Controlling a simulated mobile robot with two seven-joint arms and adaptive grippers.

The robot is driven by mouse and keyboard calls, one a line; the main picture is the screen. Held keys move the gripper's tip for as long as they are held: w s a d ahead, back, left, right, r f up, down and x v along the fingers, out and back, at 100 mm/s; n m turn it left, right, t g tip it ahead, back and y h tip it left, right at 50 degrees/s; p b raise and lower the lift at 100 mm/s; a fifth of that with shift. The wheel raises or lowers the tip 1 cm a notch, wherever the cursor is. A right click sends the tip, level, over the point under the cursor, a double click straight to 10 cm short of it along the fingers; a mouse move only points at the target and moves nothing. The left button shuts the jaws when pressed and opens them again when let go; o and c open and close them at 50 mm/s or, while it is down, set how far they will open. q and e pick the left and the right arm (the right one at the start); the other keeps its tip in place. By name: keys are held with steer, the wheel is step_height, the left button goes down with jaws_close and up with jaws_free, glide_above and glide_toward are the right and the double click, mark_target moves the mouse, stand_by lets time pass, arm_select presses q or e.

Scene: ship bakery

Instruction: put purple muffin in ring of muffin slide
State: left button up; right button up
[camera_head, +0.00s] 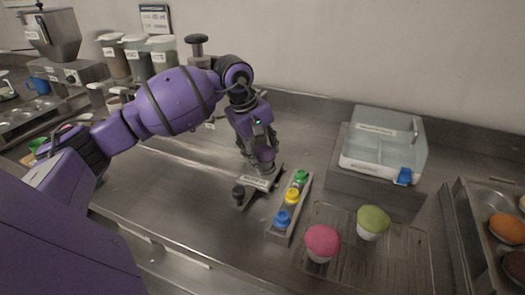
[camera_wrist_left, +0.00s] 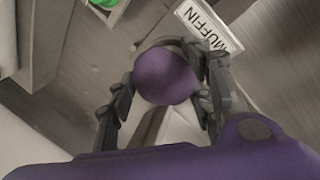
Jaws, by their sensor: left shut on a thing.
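The purple muffin (camera_wrist_left: 165,77) is between the two fingers of my left gripper (camera_wrist_left: 160,95) in the left wrist view, and the gripper is shut on it. In the head view the left gripper (camera_head: 262,160) is low over the muffin slide (camera_head: 258,184), with the purple muffin (camera_head: 265,155) partly hidden by the fingers. The slide's white label (camera_wrist_left: 208,25) reading MUFFIN is beside the gripper in the wrist view. The ring is hidden under the muffin and gripper, so I cannot tell whether the muffin touches it. My right gripper is not in view.
A rack with green, yellow (camera_head: 292,196) and blue knobs stands right of the slide. A wire rack (camera_head: 345,262) holds a pink muffin (camera_head: 322,241) and a green muffin (camera_head: 373,221). A clear-lidded box (camera_head: 383,143) stands behind. The counter left of the slide is clear.

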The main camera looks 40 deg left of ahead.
arm_select(q)
steer(key=shift+f, duration=0.3)
steer(key=o, duration=0.8)
steer(key=shift+r, duration=0.1)
steer(key=shift+o, duration=0.2)
steer(key=v, duration=1.2)
steer(key=shift+r+b, duration=0.25)
steer(key=shift+b, duration=0.05)
